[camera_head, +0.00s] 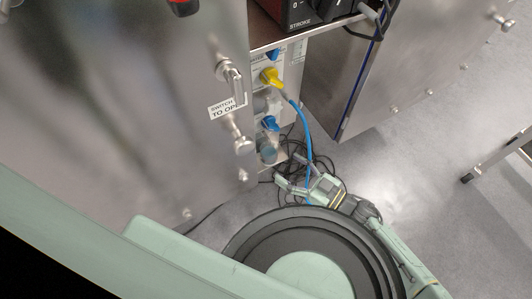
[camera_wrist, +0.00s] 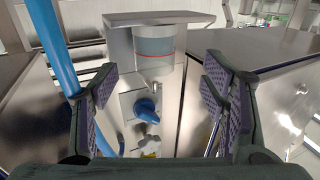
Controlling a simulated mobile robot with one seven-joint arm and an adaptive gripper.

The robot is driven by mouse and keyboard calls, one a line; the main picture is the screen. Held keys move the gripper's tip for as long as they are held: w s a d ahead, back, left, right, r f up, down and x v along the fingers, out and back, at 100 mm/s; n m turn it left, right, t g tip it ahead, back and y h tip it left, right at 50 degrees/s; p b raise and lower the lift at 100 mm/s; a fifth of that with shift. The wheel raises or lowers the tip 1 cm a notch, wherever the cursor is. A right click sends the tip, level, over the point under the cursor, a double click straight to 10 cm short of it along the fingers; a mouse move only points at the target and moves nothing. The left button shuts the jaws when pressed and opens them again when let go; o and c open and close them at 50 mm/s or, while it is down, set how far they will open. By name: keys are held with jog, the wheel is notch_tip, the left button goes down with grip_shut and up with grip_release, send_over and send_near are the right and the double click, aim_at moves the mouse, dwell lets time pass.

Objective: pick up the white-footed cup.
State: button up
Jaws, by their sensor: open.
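The wrist view looks upside down. In it, a grey translucent cup (camera_wrist: 153,48) with a thin red line and a pale white foot stands against a metal ledge (camera_wrist: 160,19) at the top. In the head view the cup (camera_head: 268,151) is small and bluish, low on the connector panel. My gripper (camera_wrist: 160,82) is open and empty, with purple pads left and right. The cup lies beyond the fingertips, roughly in line with the gap and apart from both. In the head view my gripper (camera_head: 287,170) is just right of and below the cup.
Blue connectors (camera_head: 270,123) and a yellow plug (camera_head: 271,76) with a blue cable (camera_head: 305,125) are on the panel by the cup. A metal cabinet (camera_head: 130,100) stands at left.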

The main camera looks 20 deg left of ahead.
aim_at(276, 157)
jog(key=x, duration=0.2)
jog(key=shift+w+a, duration=0.1)
jog(key=shift+a, duration=0.25)
jog(key=x, duration=0.3)
jog(key=b+x, duration=0.1)
jog(key=x, duration=0.1)
jog(key=shift+w+r, duration=0.3)
jog(key=shift+r, duration=0.1)
jog(key=c, duration=1.2)
jog(key=shift+r, duration=0.5)
jog(key=p+v, duration=0.3)
jog(key=v, duration=1.5)
jog(key=shift+r, duration=0.2)
